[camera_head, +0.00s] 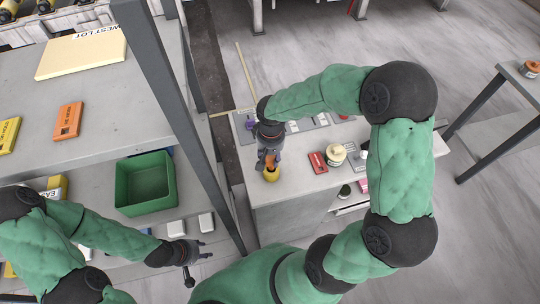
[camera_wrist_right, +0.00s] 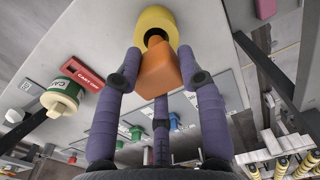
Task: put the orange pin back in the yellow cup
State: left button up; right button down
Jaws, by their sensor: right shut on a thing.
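The yellow cup (camera_head: 271,175) stands near the left edge of the grey slab top; it also shows in the right wrist view (camera_wrist_right: 148,17) with a dark opening. My right gripper (camera_head: 267,156) is shut on the orange pin (camera_wrist_right: 160,75), a blocky orange piece between its fingers. The pin (camera_head: 270,159) is at the cup's mouth, and its far end overlaps the dark opening. I cannot tell how deep its end sits, as the pin and fingers hide it. My left gripper (camera_head: 194,265) is empty, with its fingers apart, beside the left shelving.
Labelled plates lie farther back on the slab. On the left are a green bin (camera_head: 146,183), an orange block (camera_head: 68,120) and a dark upright post (camera_head: 170,90).

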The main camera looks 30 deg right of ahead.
aim_at(270, 163)
jog(key=shift+f+b, duration=1.7)
jog(key=shift+f, duration=0.5)
jog(key=c, duration=0.7)
grip_release()
notch_tip(270, 163, up, 12)
jog(key=shift+d, duration=0.1)
